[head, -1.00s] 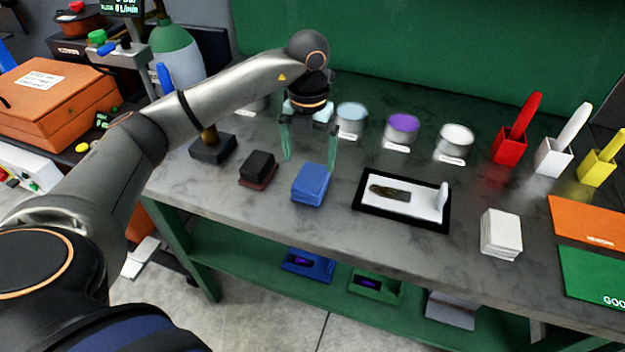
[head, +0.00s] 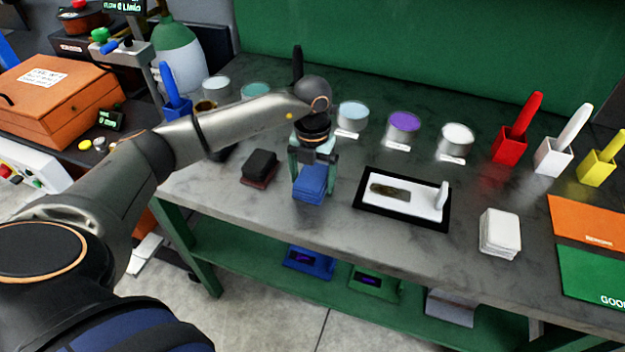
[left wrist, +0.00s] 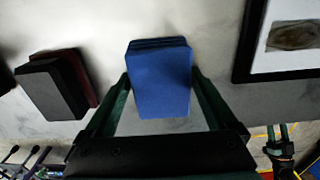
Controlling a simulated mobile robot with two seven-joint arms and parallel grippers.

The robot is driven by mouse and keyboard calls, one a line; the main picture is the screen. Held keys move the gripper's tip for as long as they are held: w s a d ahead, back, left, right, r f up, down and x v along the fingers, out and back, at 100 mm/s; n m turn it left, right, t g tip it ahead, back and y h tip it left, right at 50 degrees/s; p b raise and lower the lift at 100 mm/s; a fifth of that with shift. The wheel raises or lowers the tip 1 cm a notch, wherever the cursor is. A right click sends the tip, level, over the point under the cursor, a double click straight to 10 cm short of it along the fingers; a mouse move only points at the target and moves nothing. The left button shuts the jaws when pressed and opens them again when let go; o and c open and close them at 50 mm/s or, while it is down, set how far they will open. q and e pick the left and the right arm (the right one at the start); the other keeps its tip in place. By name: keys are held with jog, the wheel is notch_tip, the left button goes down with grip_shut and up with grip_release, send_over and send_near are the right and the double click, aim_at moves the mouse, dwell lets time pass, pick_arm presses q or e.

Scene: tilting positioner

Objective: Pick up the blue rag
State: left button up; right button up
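The blue rag (head: 309,186) is a folded stack lying on the grey bench top. My left gripper (head: 312,182) is lowered over it, with one green finger on each side. In the left wrist view, the blue rag (left wrist: 160,80) lies between the two spread fingers (left wrist: 160,82). The right finger is close to the rag's edge; I cannot tell whether either finger touches it. My right gripper does not show clearly in the head view.
A black block on a dark red base (head: 260,165) stands just left of the rag. A black-framed white tray (head: 404,225) lies to the right, with a white cloth stack (head: 500,232) beyond it. Several tins stand behind. The bench's front edge is near.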

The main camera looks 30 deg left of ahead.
aim_at(313, 175)
pick_arm(q)
jog(key=c, duration=1)
jog(key=shift+r, duration=0.15)
jog(key=shift+r, duration=0.5)
notch_tip(313, 175, up, 2)
jog(key=shift+s+d+r+b, duration=0.1)
jog(key=shift+r+b, duration=0.1)
jog(key=shift+b, duration=0.2)
jog(key=s+d+r, duration=0.2)
jog(key=s+r, duration=0.1)
jog(key=s, duration=0.1)
jog(key=s+d+r, duration=0.2)
jog(key=s+r, duration=0.1)
jog(key=s, duration=0.1)
jog(key=s+d+r, duration=0.2)
jog(key=s+r, duration=0.1)
jog(key=s, duration=0.1)
jog(key=shift+s+d+r+b, duration=0.1)
jog(key=shift+d+r+b, duration=0.1)
jog(key=shift+b, duration=0.2)
